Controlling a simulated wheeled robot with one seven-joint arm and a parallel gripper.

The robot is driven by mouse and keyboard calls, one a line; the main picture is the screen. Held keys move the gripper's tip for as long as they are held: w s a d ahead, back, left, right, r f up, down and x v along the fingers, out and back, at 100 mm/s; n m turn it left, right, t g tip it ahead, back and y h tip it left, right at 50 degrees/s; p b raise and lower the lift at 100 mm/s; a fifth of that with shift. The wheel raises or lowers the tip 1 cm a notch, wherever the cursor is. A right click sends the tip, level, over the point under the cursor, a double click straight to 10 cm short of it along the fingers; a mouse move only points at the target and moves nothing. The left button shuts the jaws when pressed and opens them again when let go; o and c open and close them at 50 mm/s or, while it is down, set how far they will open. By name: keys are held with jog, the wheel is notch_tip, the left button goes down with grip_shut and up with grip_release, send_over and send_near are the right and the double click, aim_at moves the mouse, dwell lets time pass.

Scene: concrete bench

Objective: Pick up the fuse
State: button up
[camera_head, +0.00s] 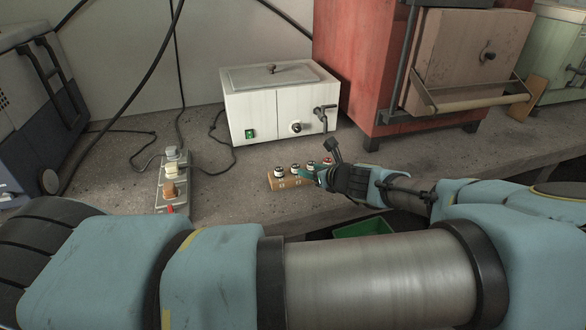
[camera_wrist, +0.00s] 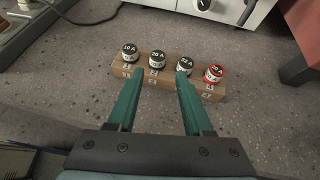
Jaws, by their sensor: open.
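Several fuses with black tops and white bodies stand upright in a row on a small wooden block (camera_head: 285,184), which also shows in the wrist view (camera_wrist: 117,71). In the wrist view the leftmost fuse (camera_wrist: 130,52) reads 10 A. To its right are a second fuse (camera_wrist: 157,62), a third fuse (camera_wrist: 184,65) and a rightmost fuse (camera_wrist: 213,73) ringed in red. My gripper (camera_wrist: 160,76) is open and empty, its teal fingers pointing at the block. The right fingertip overlaps the lower part of the third fuse; contact cannot be told. In the head view my gripper (camera_head: 309,177) partly hides the block's right end.
A white water-bath box (camera_head: 280,108) with a tap stands behind the block. A red furnace (camera_head: 360,70) stands at the back right. A power strip (camera_head: 172,186) with plugs lies to the left. A green bin (camera_head: 362,228) is below the bench's front edge.

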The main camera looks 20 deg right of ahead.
aim_at(298, 168)
jog(key=x, duration=0.3)
jog(key=shift+a+p+x, duration=0.2)
jog(key=shift+p+x, duration=1.05)
jog(key=shift+x, duration=1.4)
jog(key=shift+f, duration=0.1)
jog(key=shift+c, duration=0.4)
grip_shut()
